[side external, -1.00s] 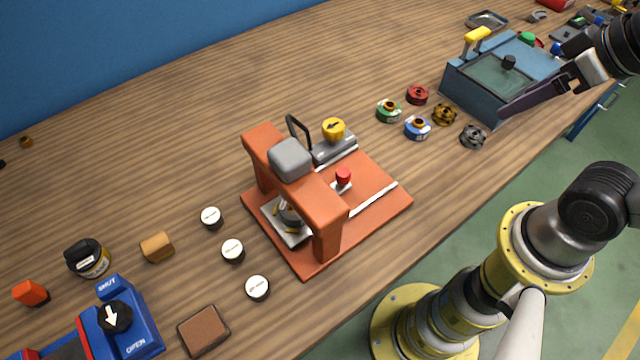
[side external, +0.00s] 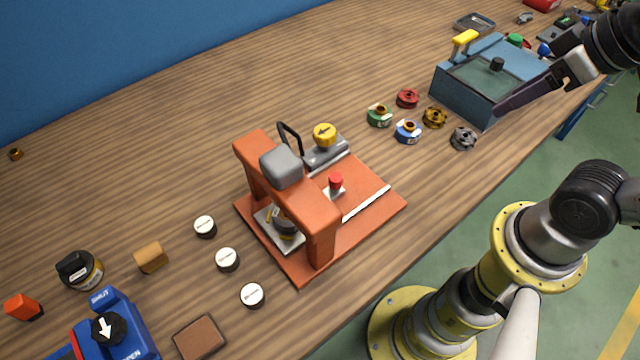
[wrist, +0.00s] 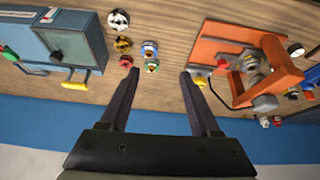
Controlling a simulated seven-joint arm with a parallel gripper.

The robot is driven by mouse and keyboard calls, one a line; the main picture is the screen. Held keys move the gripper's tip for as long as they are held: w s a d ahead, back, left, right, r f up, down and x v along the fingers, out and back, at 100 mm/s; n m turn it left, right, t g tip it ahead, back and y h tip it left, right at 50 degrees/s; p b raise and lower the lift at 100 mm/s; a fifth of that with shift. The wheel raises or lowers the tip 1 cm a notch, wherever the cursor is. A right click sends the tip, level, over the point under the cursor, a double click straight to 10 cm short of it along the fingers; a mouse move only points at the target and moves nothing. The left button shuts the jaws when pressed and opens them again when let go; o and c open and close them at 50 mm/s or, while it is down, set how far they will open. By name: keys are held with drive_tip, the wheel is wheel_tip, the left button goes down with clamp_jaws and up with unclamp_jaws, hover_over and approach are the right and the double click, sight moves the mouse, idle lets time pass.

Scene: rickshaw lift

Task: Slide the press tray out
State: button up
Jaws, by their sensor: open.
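The orange press (side external: 318,235) stands mid-table in the side view, with a grey block on top of its bridge. Its metal tray (side external: 262,222) lies under the bridge, partly hidden by it, with a dark and yellow round piece on top. The press also shows at right in the wrist view (wrist: 212,52). My gripper (wrist: 159,72) is open and empty above the table, left of the press there. In the side view it is far right, away from the press, near the blue box.
The blue box (side external: 461,95) with a yellow handle stands at the back right. Several coloured spools (side external: 407,131) lie between it and the press. White-topped discs (side external: 227,260) sit left of the press. A blue switch unit (side external: 120,330) is at front left.

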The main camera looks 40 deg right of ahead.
drive_tip(key=w+a+r+n, duration=0.2)
drive_tip(key=w+r, duration=0.2)
drive_tip(key=w, duration=0.1)
drive_tip(key=n+g, duration=0.6)
drive_tip(key=n, duration=0.1)
hover_over(337, 177)
wheel_tip(337, 177, down, 8)
wheel_tip(337, 177, down, 14)
drive_tip(key=shift+r, duration=0.1)
clamp_jaws()
idle(0.3)
